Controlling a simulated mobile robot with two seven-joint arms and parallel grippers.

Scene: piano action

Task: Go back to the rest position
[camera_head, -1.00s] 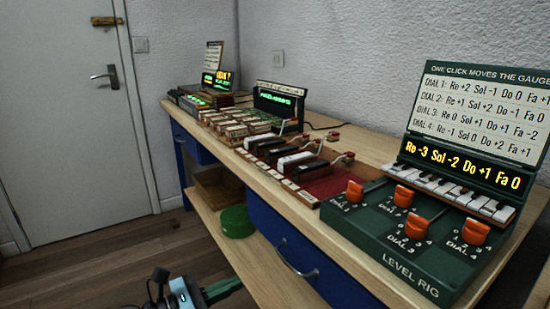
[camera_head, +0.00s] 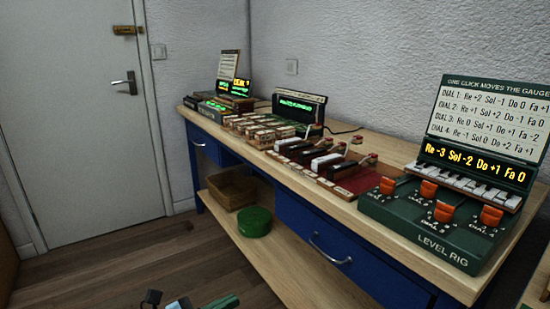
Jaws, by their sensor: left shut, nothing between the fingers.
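My left gripper (camera_head: 185,303) shows only in part at the bottom edge, low in front of the bench. It is shut and empty, well apart from everything on the bench. My right gripper is not in view. The green level rig (camera_head: 398,215) stands at the near right end of the bench, with orange dial levers, a small keyboard and an upright panel. Its yellow display (camera_head: 474,164) reads Re -3, Sol -2, Do +1, Fa 0.
The wooden bench (camera_head: 250,160) with blue drawers runs along the wall, bearing several key mechanisms (camera_head: 310,160) and small lit displays. A green round tin (camera_head: 254,222) and a basket (camera_head: 232,190) sit on its lower shelf. The floor before the door (camera_head: 75,110) is clear.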

